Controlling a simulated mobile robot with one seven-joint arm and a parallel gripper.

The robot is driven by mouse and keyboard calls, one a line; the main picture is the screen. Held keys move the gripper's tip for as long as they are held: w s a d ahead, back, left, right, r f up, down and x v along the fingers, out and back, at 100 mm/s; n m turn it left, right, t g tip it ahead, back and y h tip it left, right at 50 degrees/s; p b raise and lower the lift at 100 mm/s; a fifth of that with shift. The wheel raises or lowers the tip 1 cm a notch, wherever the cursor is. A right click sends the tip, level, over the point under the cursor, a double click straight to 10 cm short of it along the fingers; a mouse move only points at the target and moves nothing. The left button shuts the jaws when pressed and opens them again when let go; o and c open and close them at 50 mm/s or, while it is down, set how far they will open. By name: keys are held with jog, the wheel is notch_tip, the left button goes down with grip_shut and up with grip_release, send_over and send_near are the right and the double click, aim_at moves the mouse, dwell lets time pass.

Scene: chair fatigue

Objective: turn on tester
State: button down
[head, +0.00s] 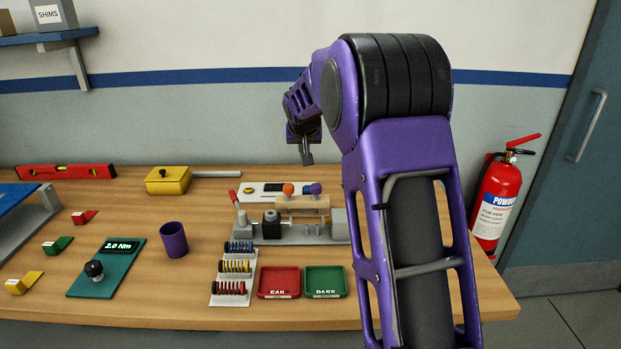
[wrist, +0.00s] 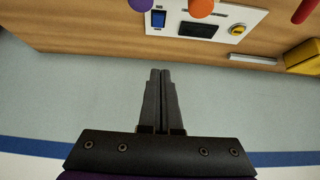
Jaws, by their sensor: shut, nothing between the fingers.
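The tester's white panel (head: 258,197) lies flat at the back of the table, behind a grey fixture (head: 262,231). In the wrist view the panel (wrist: 219,15) carries a blue rocker switch (wrist: 158,18), a dark blank display (wrist: 198,30) and a yellow round button (wrist: 238,29). My gripper (head: 307,160) is shut and empty, in the air above and behind the panel. It also shows in the wrist view (wrist: 161,72), fingers together, apart from the panel. The orange and purple knobs partly hide the panel in the head view.
The orange knob (head: 288,189) and purple knob (head: 315,188) stand up close to the panel. A yellow box (head: 168,181) and red level (head: 66,172) lie at the back left. The wall is close behind. A purple cup (head: 174,240) and red tray (head: 279,282) are nearer.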

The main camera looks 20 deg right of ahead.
jog(key=shift+s+d+f+g, duration=0.1)
jog(key=shift+d+f+g, duration=0.1)
jog(key=shift+f, duration=0.35)
jog(key=shift+s+d+f+g, duration=0.1)
jog(key=shift+d+f, duration=0.1)
jog(key=shift+f, duration=0.35)
send_over(308, 189)
jog(key=s, duration=0.2)
jog(key=f, duration=0.8)
jog(key=shift+a, duration=0.3)
jog(key=shift+s+a+f, duration=0.1)
jog(key=shift+s+f, duration=0.1)
jog(key=shift+f, duration=1.7)
jog(key=shift+s, duration=0.1)
